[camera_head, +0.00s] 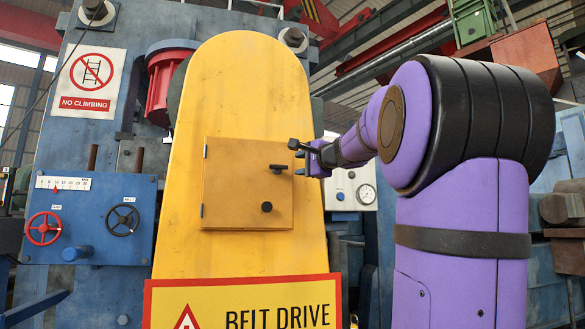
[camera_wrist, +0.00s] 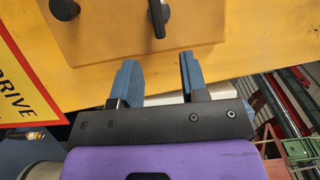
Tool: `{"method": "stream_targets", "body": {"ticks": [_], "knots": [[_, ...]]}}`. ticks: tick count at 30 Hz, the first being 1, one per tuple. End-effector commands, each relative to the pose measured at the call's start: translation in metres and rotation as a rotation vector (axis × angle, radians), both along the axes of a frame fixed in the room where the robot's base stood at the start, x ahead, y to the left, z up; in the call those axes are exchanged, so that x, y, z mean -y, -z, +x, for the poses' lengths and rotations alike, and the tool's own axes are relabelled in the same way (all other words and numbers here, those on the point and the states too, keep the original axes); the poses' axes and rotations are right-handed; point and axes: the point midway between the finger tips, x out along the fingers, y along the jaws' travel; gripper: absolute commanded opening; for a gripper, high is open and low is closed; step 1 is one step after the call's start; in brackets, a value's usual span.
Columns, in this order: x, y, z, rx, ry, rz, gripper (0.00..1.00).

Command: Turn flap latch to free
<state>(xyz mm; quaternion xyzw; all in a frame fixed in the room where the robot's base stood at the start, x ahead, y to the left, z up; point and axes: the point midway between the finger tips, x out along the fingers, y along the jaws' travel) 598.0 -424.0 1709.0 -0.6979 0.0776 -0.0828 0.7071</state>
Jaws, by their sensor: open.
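The yellow-orange flap (camera_head: 230,185) lies flat against the tall yellow belt guard (camera_head: 240,90), with hinges on its left side. The black flap latch (camera_head: 278,169) is a small handle near the flap's upper right edge, lying roughly level in the head view. In the wrist view the latch (camera_wrist: 157,17) lies just beyond the fingertips, roughly between their lines. A round dark knob (camera_head: 266,207) sits below the latch; it also shows in the wrist view (camera_wrist: 64,8). My gripper (camera_head: 296,158) is open and empty, just right of the latch, apart from it in the wrist view (camera_wrist: 157,66).
A "BELT DRIVE" warning sign (camera_head: 240,303) is fixed below the flap. A blue panel with a red handwheel (camera_head: 43,228) and a black handwheel (camera_head: 122,219) stands at left. A gauge panel (camera_head: 351,187) is behind my arm at right.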

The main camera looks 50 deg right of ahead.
Motion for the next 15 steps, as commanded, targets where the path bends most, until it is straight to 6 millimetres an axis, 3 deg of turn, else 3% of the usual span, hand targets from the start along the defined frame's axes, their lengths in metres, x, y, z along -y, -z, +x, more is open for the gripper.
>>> {"method": "stream_targets", "body": {"ticks": [6, 15], "knots": [[-0.006, 0.0, -0.026, 0.0, 0.0, 0.001, 0.4], [-0.007, 0.001, -0.031, -0.001, 0.0, 0.001, 0.4]]}}
